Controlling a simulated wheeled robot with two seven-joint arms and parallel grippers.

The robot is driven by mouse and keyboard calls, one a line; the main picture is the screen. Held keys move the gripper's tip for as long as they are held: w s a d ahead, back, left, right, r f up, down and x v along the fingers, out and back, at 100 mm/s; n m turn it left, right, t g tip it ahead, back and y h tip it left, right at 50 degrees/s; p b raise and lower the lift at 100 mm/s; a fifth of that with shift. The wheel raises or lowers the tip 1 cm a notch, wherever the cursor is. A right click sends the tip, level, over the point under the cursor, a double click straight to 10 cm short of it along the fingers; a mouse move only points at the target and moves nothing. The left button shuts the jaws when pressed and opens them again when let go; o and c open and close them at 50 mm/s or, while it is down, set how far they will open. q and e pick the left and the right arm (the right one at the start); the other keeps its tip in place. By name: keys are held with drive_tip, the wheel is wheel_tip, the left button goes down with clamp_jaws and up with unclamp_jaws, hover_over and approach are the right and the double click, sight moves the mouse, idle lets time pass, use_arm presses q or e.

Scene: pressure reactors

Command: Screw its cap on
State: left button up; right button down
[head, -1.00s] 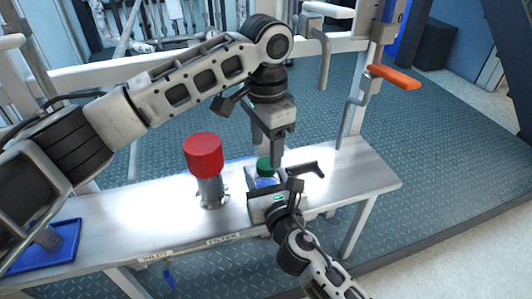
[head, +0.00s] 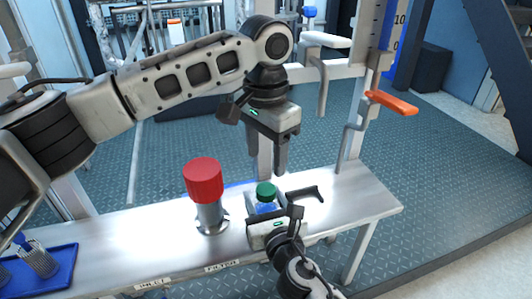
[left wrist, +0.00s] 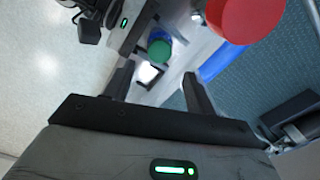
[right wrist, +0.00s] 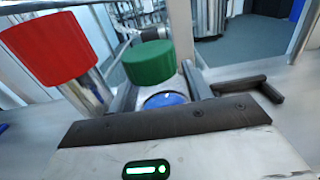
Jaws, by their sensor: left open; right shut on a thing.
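A small blue bottle (head: 265,208) stands at the bench's front edge, with a green cap (head: 266,190) on its top. In the right wrist view the cap (right wrist: 149,62) sits above a blue part (right wrist: 166,99); whether its thread is tight cannot be told. My right gripper (head: 270,213) is shut around the bottle below the cap. My left gripper (head: 267,162) is open and empty, pointing down above the cap and apart from it. In the left wrist view the cap (left wrist: 160,50) shows just beyond the open fingertips (left wrist: 156,74).
A metal vessel with a red top (head: 203,181) stands left of the bottle. A dark bent handle (head: 305,194) lies close on the right. A blue tray (head: 60,271) with metal mesh parts is far left. An orange lever (head: 392,103) juts out at upper right.

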sight(266, 189)
use_arm(q)
wheel_tip(266, 189, down, 8)
drive_tip(key=shift+f, duration=0.1)
idle(0.4)
drive_tip(key=c, duration=1)
drive_tip(key=o, duration=1.1)
drive_tip(key=shift+o, duration=0.2)
